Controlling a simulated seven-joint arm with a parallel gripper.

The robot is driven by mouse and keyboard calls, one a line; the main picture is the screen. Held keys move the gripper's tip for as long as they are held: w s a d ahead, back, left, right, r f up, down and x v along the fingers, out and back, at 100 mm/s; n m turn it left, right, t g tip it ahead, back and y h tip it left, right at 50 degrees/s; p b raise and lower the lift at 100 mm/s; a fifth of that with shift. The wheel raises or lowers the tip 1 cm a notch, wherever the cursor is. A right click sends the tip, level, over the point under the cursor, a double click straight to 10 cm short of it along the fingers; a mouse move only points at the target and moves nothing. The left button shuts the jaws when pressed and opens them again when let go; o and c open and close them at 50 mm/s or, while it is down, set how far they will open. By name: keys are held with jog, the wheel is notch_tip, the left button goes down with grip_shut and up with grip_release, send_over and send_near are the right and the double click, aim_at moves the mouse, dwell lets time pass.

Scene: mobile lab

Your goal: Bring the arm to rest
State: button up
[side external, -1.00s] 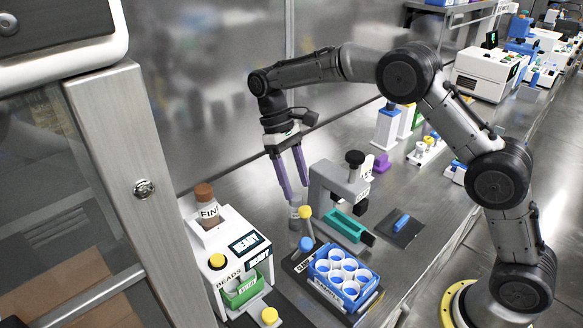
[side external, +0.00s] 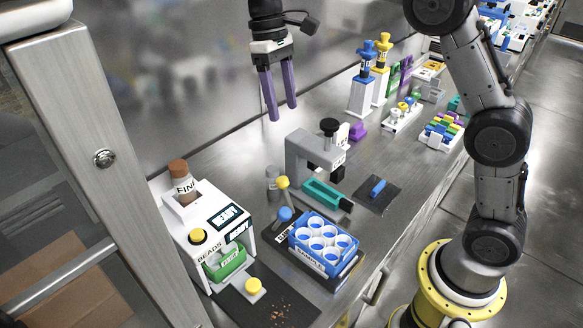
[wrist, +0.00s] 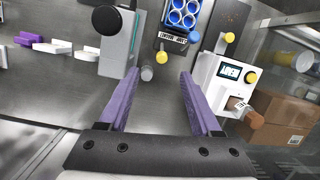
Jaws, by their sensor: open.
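My gripper (side external: 280,115) hangs with its two purple fingers pointing down, high above the back of the metal bench (side external: 230,155). The fingers are apart with nothing between them.
A grey press-like device (side external: 310,155) with a teal tray stands mid-bench. A blue rack of white cups (side external: 290,238) and a white bead dispenser (side external: 178,232) stand in front. A small grey cylinder (side external: 272,178) is beside the yellow-knobbed lever. Blue and yellow-topped dispensers (side external: 360,97) stand further back.

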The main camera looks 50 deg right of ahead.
jog(key=s+d+r+m+t, duration=0.15)
jog(key=s+r, duration=0.25)
jog(key=s, duration=0.4)
jog(key=s+d+r+n+t, duration=0.1)
jog(key=s+d+r+t, duration=0.2)
jog(key=s, duration=0.6)
jog(key=s+f+m+t, duration=0.1)
jog(key=s+f+t, duration=0.2)
jog(key=s+f, duration=0.6)
jog(key=shift+s+d+f+t, duration=0.25)
jog(key=shift+d+t, duration=0.1)
jog(key=shift+d, duration=0.1)
jog(key=shift+m, duration=0.25)
